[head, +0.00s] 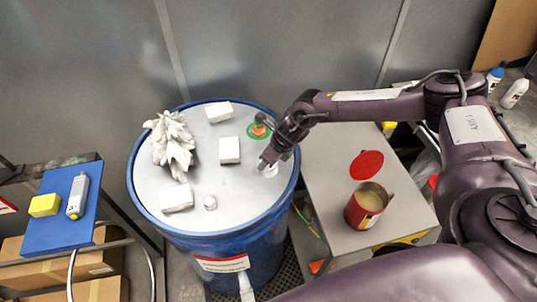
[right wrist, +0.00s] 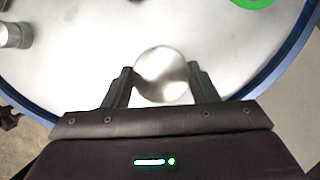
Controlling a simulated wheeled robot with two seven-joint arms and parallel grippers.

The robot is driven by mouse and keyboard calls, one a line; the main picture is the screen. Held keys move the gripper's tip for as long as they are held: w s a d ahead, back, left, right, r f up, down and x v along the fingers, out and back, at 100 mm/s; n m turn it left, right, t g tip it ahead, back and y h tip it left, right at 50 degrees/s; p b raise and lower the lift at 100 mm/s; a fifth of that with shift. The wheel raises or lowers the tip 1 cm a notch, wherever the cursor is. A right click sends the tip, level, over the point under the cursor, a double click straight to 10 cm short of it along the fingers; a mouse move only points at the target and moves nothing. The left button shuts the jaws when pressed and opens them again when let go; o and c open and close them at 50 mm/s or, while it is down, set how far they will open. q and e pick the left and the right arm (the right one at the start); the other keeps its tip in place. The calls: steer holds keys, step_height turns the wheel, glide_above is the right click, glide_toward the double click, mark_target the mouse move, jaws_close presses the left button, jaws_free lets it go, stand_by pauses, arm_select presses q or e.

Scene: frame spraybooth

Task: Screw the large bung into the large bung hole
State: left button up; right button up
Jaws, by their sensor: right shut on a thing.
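My right gripper (head: 268,163) is over the right part of the blue drum's grey lid (head: 240,185). Its fingers (right wrist: 160,88) are shut on a round, shiny silver bung (right wrist: 162,74), one finger on each side. In the head view the bung (head: 271,171) shows as a pale disc, partly covered by the gripper, close to the lid. Whether it sits in a hole or just above the lid I cannot tell; any hole under it is hidden. My left gripper is out of view.
On the lid are a green ring with an orange piece (head: 258,131), white blocks (head: 229,150), crumpled white gloves (head: 172,146) and a small silver cylinder (head: 210,202). A grey cart (head: 335,150) holds an open red can (head: 366,208). A blue board (head: 62,225) stands left.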

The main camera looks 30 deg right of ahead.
steer(key=shift+s+f, duration=0.1)
steer(key=shift+s, duration=0.05)
steer(key=shift+s+f+m+h, duration=0.1)
steer(key=shift+m+h, duration=0.2)
steer(key=shift+m, duration=0.5)
steer(key=m+h, duration=0.1)
steer(key=m, duration=0.1)
steer(key=shift+a+m, duration=0.1)
steer(key=shift+m, duration=0.3)
steer(key=o, duration=0.9)
steer(key=shift+t, duration=0.3)
